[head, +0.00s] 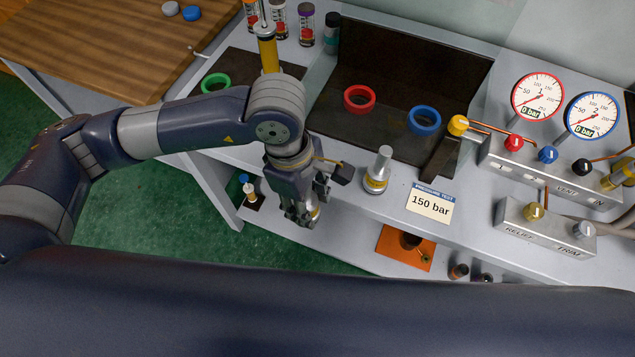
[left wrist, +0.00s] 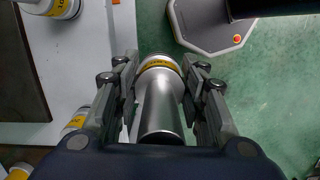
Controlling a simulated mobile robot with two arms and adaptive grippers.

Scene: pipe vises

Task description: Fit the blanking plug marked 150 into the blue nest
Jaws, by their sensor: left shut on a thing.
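My left gripper (head: 303,213) is shut on a silver plug with a yellow band (head: 315,212), at the front edge of the bench. The left wrist view shows the held plug (left wrist: 160,105) between the two fingers (left wrist: 158,72); its band lettering is too small to read. The blue nest (head: 424,120), a ring, stands at the right of the dark plate, with its opening clear. Another silver plug with a yellow band (head: 377,172) stands upright on the bench right of my gripper; its marking is unreadable. My right gripper is not in view.
A red ring nest (head: 359,98) and a green one (head: 216,82) stand left of the blue nest. A card reading 150 bar (head: 430,203) lies in front. A valve block (head: 545,230) and two gauges (head: 538,97) fill the right. Canisters (head: 306,25) stand at the back.

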